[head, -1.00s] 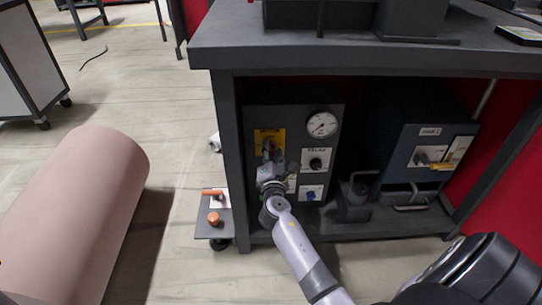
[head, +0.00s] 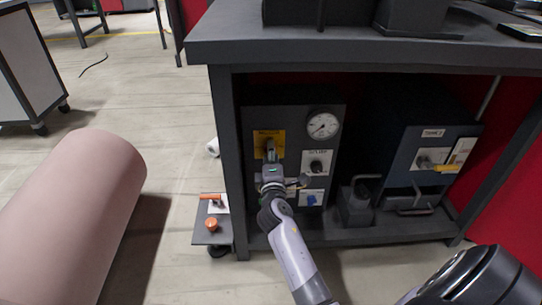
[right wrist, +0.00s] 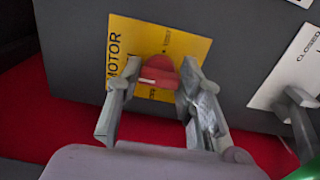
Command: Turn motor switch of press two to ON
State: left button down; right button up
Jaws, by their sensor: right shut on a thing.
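The motor switch is a red knob (right wrist: 158,72) with a white mark on a yellow plate (right wrist: 124,50) lettered MOTOR. In the right wrist view it sits between my two right fingertips (right wrist: 160,75), which are closed on its sides. The white mark runs roughly across the picture; the position lettering is partly covered. In the head view the yellow plate (head: 262,134) is at the upper left of the dark control panel (head: 298,118). My right gripper (head: 270,150) reaches it from below and hides the knob there. My left gripper is not in view.
A pressure gauge (head: 322,125), a black knob (head: 316,166) and a blue knob (head: 311,200) share the panel. A blue box (head: 408,160) stands right of it. The bench top (head: 400,50) overhangs, and a bench leg (head: 228,170) is close left.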

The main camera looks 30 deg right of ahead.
jog(key=shift+f, duration=0.1)
dwell(0.3)
jog(key=o, duration=1.2)
jog(key=v, duration=0.7)
jog(key=shift+s+a, duration=0.15)
jog(key=shift+s, duration=0.1)
